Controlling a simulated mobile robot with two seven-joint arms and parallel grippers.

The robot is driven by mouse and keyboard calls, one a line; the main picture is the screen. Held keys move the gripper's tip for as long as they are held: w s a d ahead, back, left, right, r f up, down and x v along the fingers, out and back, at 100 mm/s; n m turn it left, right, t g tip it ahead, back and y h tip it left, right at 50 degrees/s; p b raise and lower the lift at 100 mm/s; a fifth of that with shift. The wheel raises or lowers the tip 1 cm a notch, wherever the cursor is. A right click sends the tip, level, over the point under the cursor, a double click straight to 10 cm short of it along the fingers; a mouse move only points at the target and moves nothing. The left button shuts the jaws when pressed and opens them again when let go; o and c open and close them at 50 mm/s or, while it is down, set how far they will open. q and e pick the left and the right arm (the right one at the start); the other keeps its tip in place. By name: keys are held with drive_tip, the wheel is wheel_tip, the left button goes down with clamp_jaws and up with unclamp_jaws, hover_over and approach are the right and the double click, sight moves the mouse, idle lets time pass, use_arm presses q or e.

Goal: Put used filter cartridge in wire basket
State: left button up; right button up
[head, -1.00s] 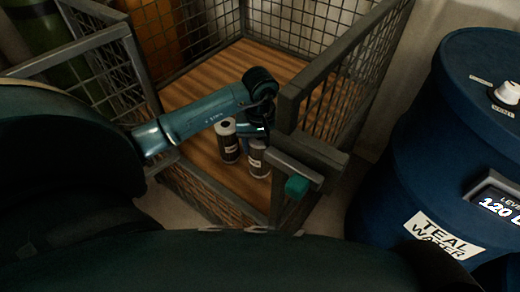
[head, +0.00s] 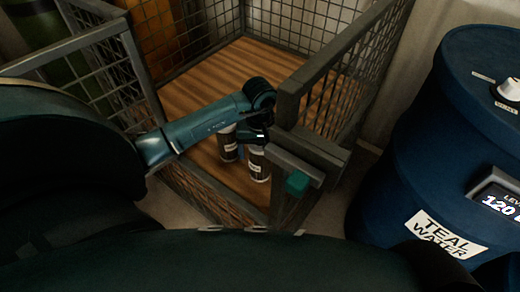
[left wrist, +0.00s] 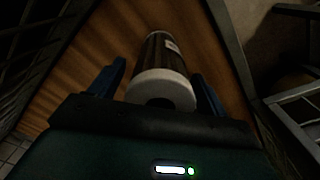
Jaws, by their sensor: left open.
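The wire basket (head: 292,88) has grey-framed mesh walls and a slatted wooden floor. Two dark cartridges with pale ends and labels stand on that floor: a left cartridge (head: 229,150) and a right cartridge (head: 258,166). My left gripper (head: 252,148) is inside the basket, just over the right cartridge, and partly hides both. In the left wrist view its blue fingers are open, one on each side of a cartridge (left wrist: 160,88) whose pale, holed end faces the camera. I cannot tell whether either finger touches it. My right gripper is not in view.
A blue drum (head: 400,170) labelled "TEAL WATER" stands right of the basket. The basket's near corner post and rail (head: 310,150) with a teal block (head: 298,182) are close to my left gripper. The basket floor behind is bare.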

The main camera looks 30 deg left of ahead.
use_arm(q)
wheel_tip(320, 180, up, 12)
drive_tip(key=shift+r+p, duration=0.1)
drive_tip(key=shift+p, duration=1)
drive_tip(key=shift+r, duration=0.1)
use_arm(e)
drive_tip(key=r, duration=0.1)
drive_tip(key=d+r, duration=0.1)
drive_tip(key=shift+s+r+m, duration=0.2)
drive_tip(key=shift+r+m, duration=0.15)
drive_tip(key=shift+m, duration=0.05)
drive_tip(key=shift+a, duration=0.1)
